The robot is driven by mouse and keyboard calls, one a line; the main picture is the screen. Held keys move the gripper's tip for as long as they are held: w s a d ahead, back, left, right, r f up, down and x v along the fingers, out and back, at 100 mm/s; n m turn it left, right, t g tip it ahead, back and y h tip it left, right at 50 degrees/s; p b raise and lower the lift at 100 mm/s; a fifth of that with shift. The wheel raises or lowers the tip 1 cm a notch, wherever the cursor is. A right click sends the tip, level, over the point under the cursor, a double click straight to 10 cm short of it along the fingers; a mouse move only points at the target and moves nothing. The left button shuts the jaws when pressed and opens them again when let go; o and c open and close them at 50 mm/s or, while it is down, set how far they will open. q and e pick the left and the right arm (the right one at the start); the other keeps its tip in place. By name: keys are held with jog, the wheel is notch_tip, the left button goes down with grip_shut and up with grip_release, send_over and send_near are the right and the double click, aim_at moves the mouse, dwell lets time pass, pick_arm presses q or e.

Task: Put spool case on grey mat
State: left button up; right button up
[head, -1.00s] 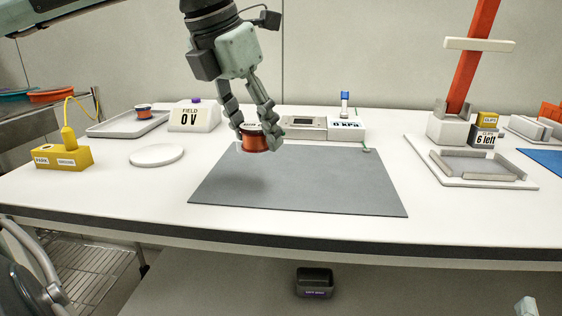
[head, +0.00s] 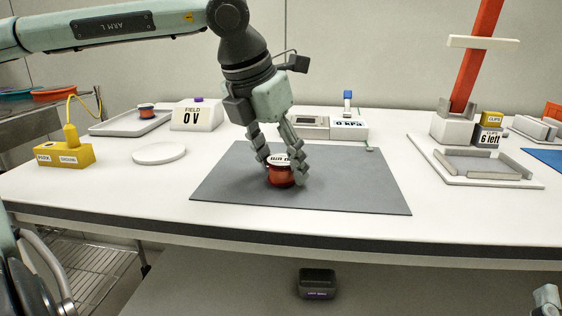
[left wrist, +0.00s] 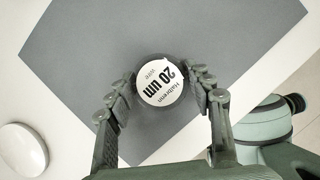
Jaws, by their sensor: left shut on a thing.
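The spool case (head: 280,178) is a short red-orange cylinder with a white round label on top. In the left wrist view the label of the spool case (left wrist: 160,82) reads "20 um". My left gripper (head: 282,176) is shut on it, with fingers on both sides. The case is upright over the middle of the grey mat (head: 350,192), at or just above its surface; I cannot tell whether it touches. The mat also shows in the left wrist view (left wrist: 85,50). My right gripper's fingers are not seen.
A white round disc (head: 159,153) and a yellow block (head: 65,155) are left of the mat. A grey tray (head: 130,122) holds another small spool. Display boxes (head: 348,129) stand behind the mat. A white fixture (head: 480,168) is to the right. The mat around the case is clear.

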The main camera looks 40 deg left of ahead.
pick_arm(q)
jog(key=shift+f, duration=0.15)
jog(key=o, duration=1.3)
jog(key=shift+c, duration=0.2)
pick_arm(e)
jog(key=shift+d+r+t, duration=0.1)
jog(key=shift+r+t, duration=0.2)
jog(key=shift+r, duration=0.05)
pick_arm(q)
jog(key=shift+r, duration=0.3)
jog(key=p+v, duration=0.2)
jog(key=v, duration=0.9)
jog(key=shift+s+r, duration=0.15)
jog(key=shift+r, duration=0.25)
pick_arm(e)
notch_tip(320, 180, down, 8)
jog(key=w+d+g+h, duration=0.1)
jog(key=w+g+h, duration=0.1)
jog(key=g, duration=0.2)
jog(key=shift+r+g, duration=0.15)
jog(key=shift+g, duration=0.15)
pick_arm(q)
jog(key=shift+s, duration=0.1)
